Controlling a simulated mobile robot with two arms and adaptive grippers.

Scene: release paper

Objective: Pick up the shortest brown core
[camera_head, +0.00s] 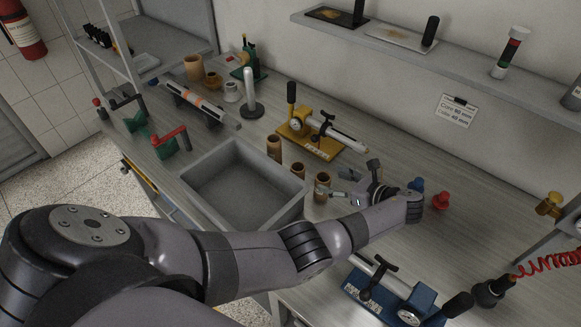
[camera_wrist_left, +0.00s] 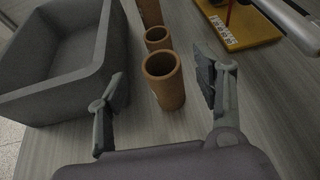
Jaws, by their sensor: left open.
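Three brown cores stand upright in a row right of the grey bin: a far one (camera_head: 274,146), a middle one (camera_head: 298,171) and a near one (camera_head: 321,188). The middle core looks the shortest of the row, though its lower part is partly hidden. My left gripper (camera_head: 353,181) is open and empty, just right of the near core. In the left wrist view the near core (camera_wrist_left: 165,82) shows between and beyond the open fingers (camera_wrist_left: 160,100), apart from both. The middle core (camera_wrist_left: 157,38) stands behind it, and the far core (camera_wrist_left: 150,12) is cut off at the top.
The grey bin (camera_head: 190,176) borders the row on the left. A yellow-based device (camera_head: 325,151) stands behind it. Blue (camera_head: 416,184) and red (camera_head: 441,201) knobs lie right of my gripper. More brown pieces (camera_head: 194,68) stand at the back left. A blue-based device (camera_head: 392,296) is in front.

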